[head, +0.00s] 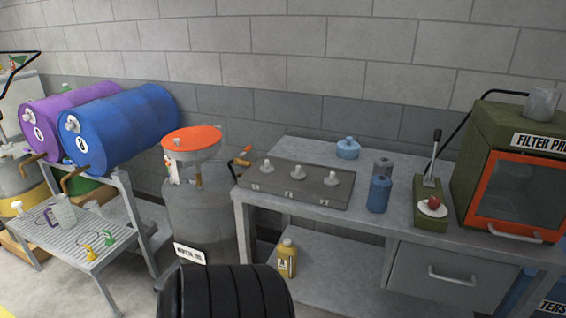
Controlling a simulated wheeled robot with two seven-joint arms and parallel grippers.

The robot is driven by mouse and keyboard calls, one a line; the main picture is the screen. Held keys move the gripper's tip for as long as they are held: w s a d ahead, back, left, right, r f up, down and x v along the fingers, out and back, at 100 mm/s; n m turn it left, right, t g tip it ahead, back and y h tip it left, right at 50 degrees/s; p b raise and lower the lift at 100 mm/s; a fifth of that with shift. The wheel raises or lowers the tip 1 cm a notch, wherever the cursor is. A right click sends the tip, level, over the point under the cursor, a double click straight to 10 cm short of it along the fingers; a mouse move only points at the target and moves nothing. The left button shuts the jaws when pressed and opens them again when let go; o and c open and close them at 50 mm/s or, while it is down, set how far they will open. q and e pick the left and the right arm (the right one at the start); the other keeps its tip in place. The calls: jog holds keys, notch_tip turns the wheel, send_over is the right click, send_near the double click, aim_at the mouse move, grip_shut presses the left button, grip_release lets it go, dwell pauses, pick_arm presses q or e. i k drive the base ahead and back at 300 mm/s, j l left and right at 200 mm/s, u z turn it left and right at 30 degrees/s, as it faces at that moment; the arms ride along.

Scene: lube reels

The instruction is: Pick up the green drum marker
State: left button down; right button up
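A small green marker (108,238) lies on the grey slatted stand (75,227) at the left, below the blue drum (120,125). It looks like a small tag or clip with a loop; its fine shape is too small to tell. A similar yellow marker (90,253) lies just left of it and nearer the front. Neither of my grippers is in view, so I cannot see their state or distance from the marker.
A grey waste drum (200,215) with an orange funnel (191,140) is right of the stand. A black ribbed shape (226,293) blocks the bottom middle. The workbench (340,215) fills the right.

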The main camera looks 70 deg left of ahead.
aim_at(110, 242)
jog(key=u, duration=2.95)
